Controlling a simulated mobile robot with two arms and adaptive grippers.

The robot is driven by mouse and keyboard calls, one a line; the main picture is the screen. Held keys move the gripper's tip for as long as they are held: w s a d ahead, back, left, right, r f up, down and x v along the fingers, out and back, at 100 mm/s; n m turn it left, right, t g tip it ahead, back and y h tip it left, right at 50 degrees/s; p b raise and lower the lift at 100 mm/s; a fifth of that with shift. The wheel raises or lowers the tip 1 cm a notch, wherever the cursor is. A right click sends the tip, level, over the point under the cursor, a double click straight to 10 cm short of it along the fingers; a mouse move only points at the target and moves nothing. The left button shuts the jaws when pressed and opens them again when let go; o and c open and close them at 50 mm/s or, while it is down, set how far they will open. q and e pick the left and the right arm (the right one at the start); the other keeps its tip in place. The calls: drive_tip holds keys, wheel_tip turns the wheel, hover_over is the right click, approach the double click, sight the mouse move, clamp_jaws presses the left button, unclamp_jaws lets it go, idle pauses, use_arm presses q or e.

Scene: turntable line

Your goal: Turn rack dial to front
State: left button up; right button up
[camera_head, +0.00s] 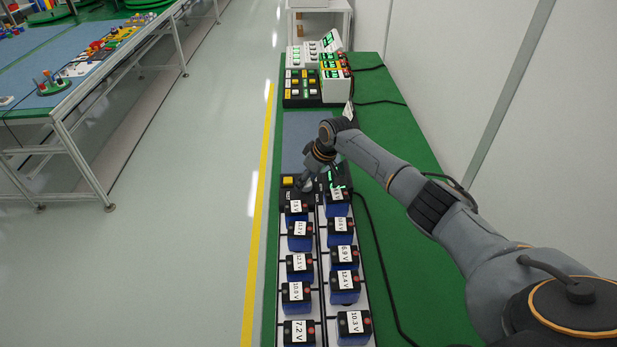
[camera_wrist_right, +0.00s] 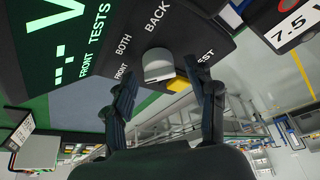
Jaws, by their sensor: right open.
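The rack dial (camera_wrist_right: 158,66) is a pale grey knob on a dark panel in the right wrist view. The labels FRONT, BOTH and BACK run beside it; I cannot tell which one it points at. My right gripper (camera_wrist_right: 163,78) is open, with one fingertip on each side of the dial in this view. I see no clear contact. In the head view my right gripper (camera_head: 308,173) is over the control panel at the far end of the battery rack and covers part of it. My left gripper is not in view.
A yellow TEST button (camera_head: 288,181) sits close to the dial. A green display (camera_wrist_right: 55,40) is on the same panel. Two rows of blue batteries (camera_head: 300,267) with voltage labels fill the rack. More panels (camera_head: 303,88) stand farther along the green table (camera_head: 400,200).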

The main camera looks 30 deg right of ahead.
drive_tip(key=v, duration=1.2)
drive_tip(key=shift+r, duration=0.1)
